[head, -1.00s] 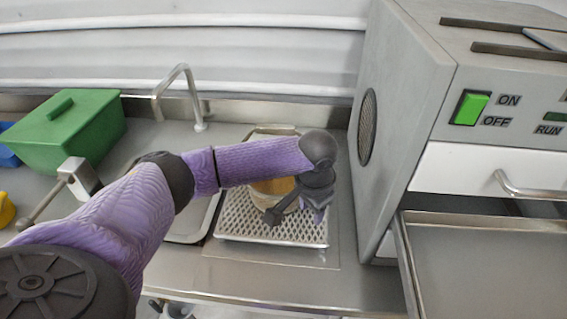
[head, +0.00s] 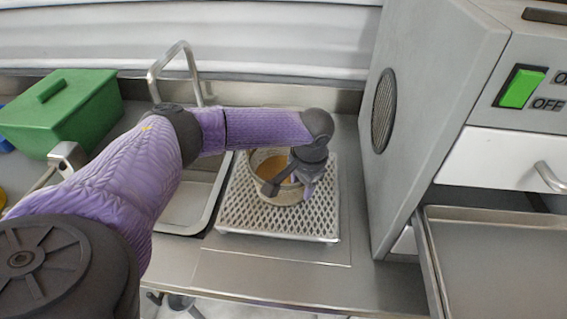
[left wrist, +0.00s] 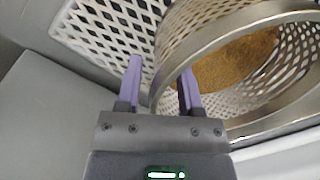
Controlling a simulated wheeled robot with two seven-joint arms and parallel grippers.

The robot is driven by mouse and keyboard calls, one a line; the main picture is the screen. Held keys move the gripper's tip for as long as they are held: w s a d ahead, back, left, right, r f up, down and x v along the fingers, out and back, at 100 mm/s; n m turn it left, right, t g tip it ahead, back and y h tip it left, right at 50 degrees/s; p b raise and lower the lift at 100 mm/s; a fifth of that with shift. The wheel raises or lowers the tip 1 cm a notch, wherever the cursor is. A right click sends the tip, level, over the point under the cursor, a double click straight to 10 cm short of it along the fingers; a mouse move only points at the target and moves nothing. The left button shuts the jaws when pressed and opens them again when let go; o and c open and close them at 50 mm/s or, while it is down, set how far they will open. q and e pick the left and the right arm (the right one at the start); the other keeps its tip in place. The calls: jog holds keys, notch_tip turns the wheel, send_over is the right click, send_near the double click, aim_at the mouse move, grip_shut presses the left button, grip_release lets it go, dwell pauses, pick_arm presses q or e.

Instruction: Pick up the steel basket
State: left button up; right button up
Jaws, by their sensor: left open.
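The steel basket (head: 256,186) is a round perforated container with tan grainy material inside. It stands on a perforated steel rack (head: 255,222) on the counter. In the left wrist view the basket (left wrist: 208,32) fills the upper right, with its rim close to the camera. My left gripper (head: 287,191) is at the right side of the basket in the head view, partly covering it. In the left wrist view the left gripper (left wrist: 160,85) is open, with the basket's rim and wall between its two purple fingers. One finger is outside the wall and the other inside. My right gripper is not in view.
A sink (head: 192,212) with a bent steel faucet (head: 151,76) lies left of the rack. A green box (head: 60,112) stands at the back left. A large grey machine (head: 425,95) with an open drawer or tray (head: 500,262) stands close on the right.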

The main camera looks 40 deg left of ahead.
pick_arm(q)
grip_shut()
dwell(1.3)
